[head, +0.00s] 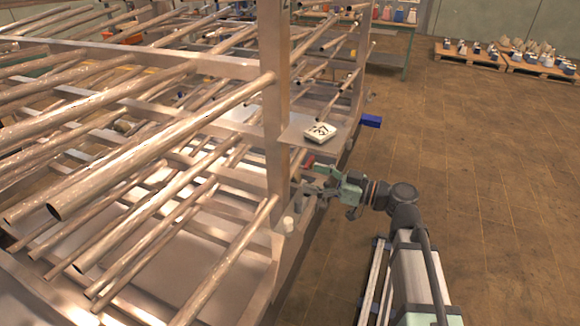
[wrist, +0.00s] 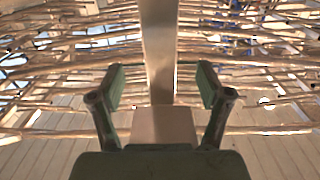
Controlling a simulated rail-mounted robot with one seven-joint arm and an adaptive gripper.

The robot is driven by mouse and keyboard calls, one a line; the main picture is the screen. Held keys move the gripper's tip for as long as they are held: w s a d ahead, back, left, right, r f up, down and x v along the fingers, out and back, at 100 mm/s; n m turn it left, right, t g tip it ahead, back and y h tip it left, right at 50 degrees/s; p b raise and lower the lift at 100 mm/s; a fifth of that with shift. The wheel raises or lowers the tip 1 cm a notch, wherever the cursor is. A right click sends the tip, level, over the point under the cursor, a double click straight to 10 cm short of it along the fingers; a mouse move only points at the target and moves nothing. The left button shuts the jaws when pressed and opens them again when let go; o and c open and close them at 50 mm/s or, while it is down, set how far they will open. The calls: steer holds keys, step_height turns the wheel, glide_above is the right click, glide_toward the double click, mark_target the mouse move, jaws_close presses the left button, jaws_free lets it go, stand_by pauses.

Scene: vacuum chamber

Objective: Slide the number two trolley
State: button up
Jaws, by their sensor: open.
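A metal frame rack loaded with several long pipes fills the left of the head view; its near upright post (head: 277,110) stands at its right side. This looks like the trolley, but I cannot read a number two on it; a dark mark at the post's top is cut off. My gripper (head: 312,180) is at the rack's right side, just beyond the post. In the wrist view my gripper (wrist: 162,88) is open, with a vertical metal post (wrist: 159,45) seen between its fingers. I cannot tell whether the fingers touch it. The rack's wheels are hidden.
A small pale plate with dark marks (head: 320,133) lies on a flat ledge of the rack. A blue block (head: 371,121) sticks out beyond it. Loaded pallets (head: 470,60) stand at the back right. The brown floor (head: 490,190) on the right is clear.

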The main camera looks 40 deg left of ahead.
mark_target(287, 170)
steer(key=p+x, duration=0.2)
steer(key=x, duration=0.5)
steer(key=shift+a, duration=0.1)
jaws_close()
